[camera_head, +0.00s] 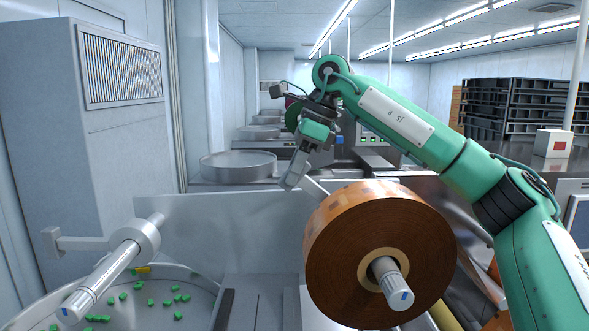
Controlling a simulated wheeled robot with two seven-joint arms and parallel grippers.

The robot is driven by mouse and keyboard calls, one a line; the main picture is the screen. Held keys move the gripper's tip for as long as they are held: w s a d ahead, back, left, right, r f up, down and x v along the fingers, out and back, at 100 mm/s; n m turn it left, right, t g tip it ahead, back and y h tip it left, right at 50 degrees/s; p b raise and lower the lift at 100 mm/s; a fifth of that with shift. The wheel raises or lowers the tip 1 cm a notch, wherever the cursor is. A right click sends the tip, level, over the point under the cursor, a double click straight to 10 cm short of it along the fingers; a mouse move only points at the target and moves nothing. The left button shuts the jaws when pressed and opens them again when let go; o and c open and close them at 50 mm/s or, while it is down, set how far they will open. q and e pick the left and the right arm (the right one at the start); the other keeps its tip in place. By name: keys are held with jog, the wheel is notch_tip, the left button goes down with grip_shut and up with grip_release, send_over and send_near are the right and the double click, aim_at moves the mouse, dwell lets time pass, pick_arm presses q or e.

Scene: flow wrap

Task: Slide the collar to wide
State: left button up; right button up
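My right gripper (294,172) hangs from the green arm that comes in from the right. Its fingers point down and to the left, above and behind the big brown film roll. The fingers overlap in this view, so I cannot tell whether they are open or shut. A grey ring (146,234) sits around a bare metal shaft (100,277) at left; it looks like a collar, but I cannot read any width marks. The gripper appears well to the right of this ring. My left gripper is not in view.
The brown film roll (335,255) sits on a spindle (389,284) at front right. A round bowl (205,285) with several green pieces lies below the left shaft. A grey metal panel (225,225) stands behind. A tall grey cabinet (95,150) is at left.

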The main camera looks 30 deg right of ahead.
grip_shut()
jog(key=shift+s+a+f+b, duration=0.25)
jog(key=shift+s+b, duration=0.1)
jog(key=shift+b, duration=0.3)
jog(key=shift+s, duration=0.25)
jog(key=shift+s+a+r, duration=0.1)
jog(key=shift+s+r, duration=0.05)
jog(key=shift+r, duration=0.1)
jog(key=o, duration=0.8)
grip_release()
